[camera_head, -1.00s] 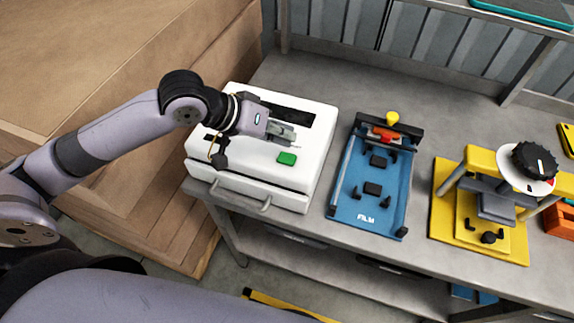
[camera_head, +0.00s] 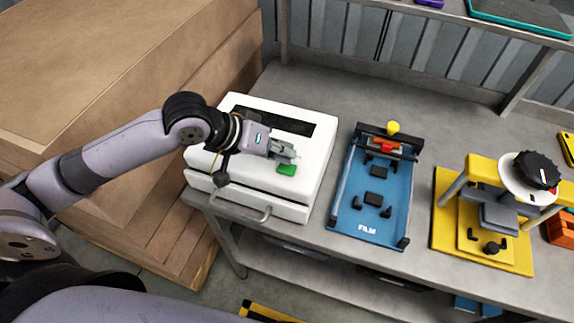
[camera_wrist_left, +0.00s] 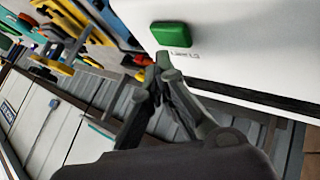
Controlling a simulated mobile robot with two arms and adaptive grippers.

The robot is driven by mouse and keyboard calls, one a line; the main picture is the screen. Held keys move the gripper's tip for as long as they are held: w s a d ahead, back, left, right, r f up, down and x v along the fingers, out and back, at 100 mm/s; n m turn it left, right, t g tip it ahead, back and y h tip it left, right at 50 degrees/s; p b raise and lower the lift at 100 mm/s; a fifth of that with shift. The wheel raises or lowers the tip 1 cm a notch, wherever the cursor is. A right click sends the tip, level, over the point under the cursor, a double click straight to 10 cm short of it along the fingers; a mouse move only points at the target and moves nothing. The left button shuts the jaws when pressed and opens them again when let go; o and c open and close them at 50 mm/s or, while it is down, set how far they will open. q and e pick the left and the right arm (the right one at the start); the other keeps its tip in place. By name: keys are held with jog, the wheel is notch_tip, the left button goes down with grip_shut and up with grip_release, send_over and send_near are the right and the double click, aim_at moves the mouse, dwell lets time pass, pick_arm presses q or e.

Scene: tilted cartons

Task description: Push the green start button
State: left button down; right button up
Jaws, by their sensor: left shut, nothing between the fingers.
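The green start button (camera_head: 287,169) sits on top of a white machine (camera_head: 318,150), near its front right. It also shows in the left wrist view (camera_wrist_left: 171,34), as a raised green block with a small label beside it. My left gripper (camera_head: 291,156) is shut and empty, just behind the button in the head view. In the left wrist view its fingertips (camera_wrist_left: 160,62) are together close to the button, with a small gap showing. Whether they touch it cannot be told from the head view. My right gripper is not in view.
A blue film fixture (camera_head: 352,213) stands right of the machine, and a yellow press with a black knob (camera_head: 536,170) stands farther right. Brown cartons (camera_head: 120,75) are stacked on the left. The grey bench (camera_head: 330,100) is clear behind the machine.

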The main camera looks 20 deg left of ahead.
aim_at(284, 165)
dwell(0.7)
pick_arm(q)
jog(key=shift+f, duration=0.45)
jog(key=shift+f, duration=0.5)
dwell(0.4)
jog(key=shift+r+p, duration=0.1)
jog(key=shift+p, duration=0.2)
jog(key=shift+r+p, duration=0.85)
jog(key=shift+p, duration=0.3)
notch_tip(284, 165, up, 5)
jog(key=p, duration=0.6)
jog(key=shift+r, duration=0.1)
